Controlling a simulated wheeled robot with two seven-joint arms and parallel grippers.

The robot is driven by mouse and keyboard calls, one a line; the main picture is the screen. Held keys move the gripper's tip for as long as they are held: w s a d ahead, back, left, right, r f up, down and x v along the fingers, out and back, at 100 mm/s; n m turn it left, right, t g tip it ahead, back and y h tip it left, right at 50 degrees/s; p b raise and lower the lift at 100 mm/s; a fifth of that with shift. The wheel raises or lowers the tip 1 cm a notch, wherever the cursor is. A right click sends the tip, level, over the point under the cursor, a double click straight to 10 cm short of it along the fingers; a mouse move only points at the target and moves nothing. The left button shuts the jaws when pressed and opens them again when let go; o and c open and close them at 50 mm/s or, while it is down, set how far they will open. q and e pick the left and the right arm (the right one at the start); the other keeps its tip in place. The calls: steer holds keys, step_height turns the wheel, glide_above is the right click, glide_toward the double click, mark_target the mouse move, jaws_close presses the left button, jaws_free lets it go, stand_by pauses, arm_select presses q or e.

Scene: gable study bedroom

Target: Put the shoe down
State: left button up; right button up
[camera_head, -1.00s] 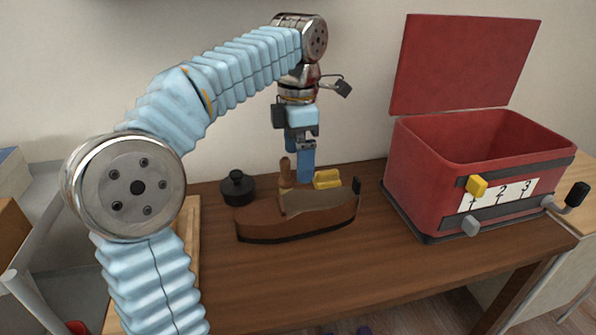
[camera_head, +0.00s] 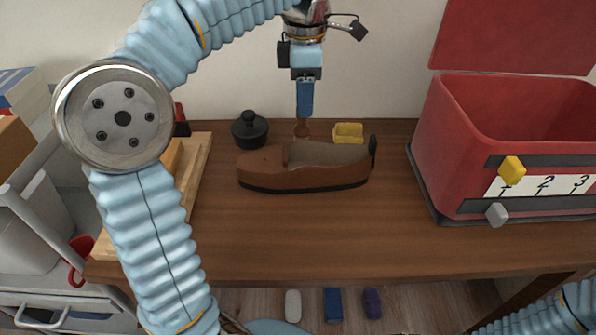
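The brown shoe (camera_head: 265,172) with a black sole sits upright on the wooden table (camera_head: 330,235), toe to the left, a dark tab at its right end. My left gripper (camera_head: 305,112) points down just above and behind the shoe's opening. Its blue fingers overlap in this view, so their gap is hidden. The fingertips appear clear of the shoe. A small brown round-topped thing (camera_head: 302,130) shows right below the fingertips; whether they touch it is unclear. My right gripper is out of view; only part of my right arm shows at lower right.
A black lidded pot (camera_head: 249,130) and a yellow box (camera_head: 348,133) stand behind the shoe. A red open-lidded box (camera_head: 450,150) with numbered levers stands right. A wooden tray (camera_head: 196,180) is at left, partly behind my arm. The table's front is clear.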

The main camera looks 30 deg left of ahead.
arm_select(q)
glide_above(303, 142)
step_height(303, 142, down, 5)
step_height(303, 142, down, 6)
steer(key=shift+r+b, duration=0.25)
steer(key=shift+b, duration=0.45)
steer(key=shift+c, duration=0.4)
jaws_close()
